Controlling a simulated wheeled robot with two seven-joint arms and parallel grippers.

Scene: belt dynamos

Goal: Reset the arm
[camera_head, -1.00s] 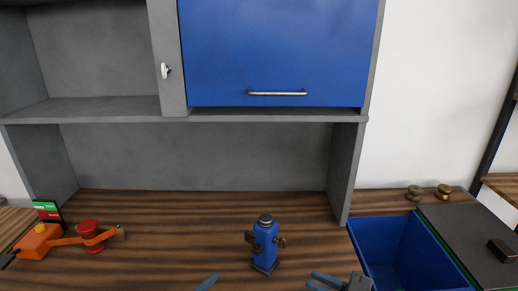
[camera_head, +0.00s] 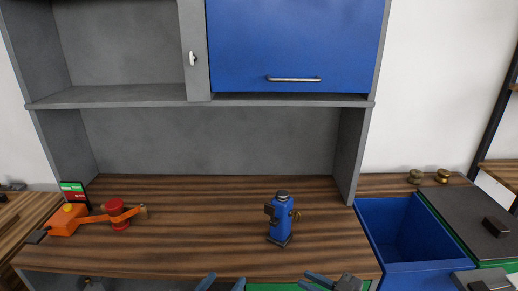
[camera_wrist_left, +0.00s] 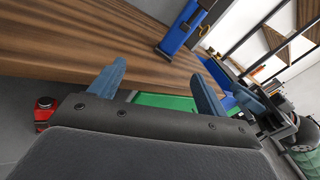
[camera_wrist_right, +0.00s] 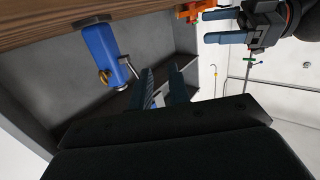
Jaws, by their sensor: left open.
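My left gripper (camera_head: 222,284) is at the bottom edge of the head view, in front of the workbench. Its two blue fingers are wide apart and empty in the left wrist view (camera_wrist_left: 158,84). My right gripper (camera_head: 312,283) is to its right, in front of the bench. Its fingers stand closer together, with a narrow empty gap between them in the right wrist view (camera_wrist_right: 160,85). A blue dynamo (camera_head: 280,222) stands upright on the workbench (camera_head: 190,235), apart from both grippers. It also shows in both wrist views (camera_wrist_left: 186,28) (camera_wrist_right: 103,50).
An orange device with a red knob (camera_head: 118,212) sits at the bench's left. A blue cabinet door (camera_head: 295,45) hangs above. The bench middle is clear.

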